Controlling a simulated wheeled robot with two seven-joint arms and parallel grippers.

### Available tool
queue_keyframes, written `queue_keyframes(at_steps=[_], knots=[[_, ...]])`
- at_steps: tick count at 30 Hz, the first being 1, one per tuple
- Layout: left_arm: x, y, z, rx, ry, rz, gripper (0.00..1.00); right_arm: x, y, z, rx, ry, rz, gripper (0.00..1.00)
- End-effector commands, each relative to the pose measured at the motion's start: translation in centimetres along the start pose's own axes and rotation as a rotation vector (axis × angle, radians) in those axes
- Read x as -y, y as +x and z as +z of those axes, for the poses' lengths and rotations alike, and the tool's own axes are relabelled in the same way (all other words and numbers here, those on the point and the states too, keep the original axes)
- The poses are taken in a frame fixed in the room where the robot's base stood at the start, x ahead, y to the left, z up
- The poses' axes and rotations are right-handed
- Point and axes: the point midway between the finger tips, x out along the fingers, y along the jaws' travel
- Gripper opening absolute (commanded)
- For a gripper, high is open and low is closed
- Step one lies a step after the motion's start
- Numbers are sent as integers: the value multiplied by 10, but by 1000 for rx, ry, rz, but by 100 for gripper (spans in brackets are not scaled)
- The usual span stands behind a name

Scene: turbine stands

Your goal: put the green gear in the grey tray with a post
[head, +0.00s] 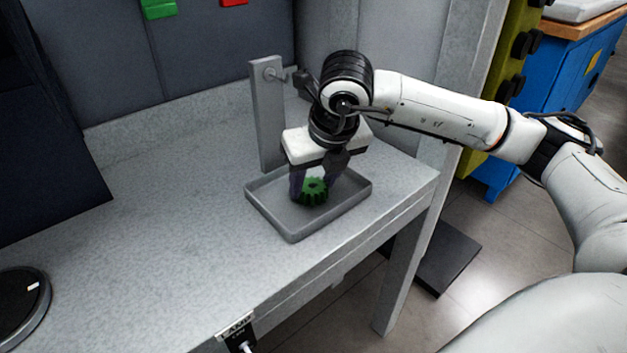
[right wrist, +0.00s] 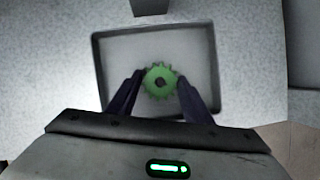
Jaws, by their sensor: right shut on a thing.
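My left gripper is not in view.
The tray stands on a grey table (head: 170,215) near its right front edge. A round black disc (head: 20,305) lies at the front left, and a dark panel (head: 45,140) stands at the left. The middle of the table is clear.

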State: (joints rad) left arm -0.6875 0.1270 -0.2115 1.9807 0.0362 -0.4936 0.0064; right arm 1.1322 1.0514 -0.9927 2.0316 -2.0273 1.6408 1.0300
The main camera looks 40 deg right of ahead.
Motion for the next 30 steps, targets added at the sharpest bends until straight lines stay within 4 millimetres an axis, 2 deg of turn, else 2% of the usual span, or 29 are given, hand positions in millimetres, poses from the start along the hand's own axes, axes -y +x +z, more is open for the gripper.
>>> queue_keyframes(at_steps=[10,11,14,20,22,30], knots=[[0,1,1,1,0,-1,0,0,1,0,1,0,1,5],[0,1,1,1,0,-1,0,0,1,0,1,0,1,49],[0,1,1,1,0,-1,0,0,1,0,1,0,1,66],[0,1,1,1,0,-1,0,0,1,0,1,0,1,67],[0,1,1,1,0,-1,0,0,2,-1,-1,0,0,74],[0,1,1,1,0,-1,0,0,1,0,0,0,0,74]])
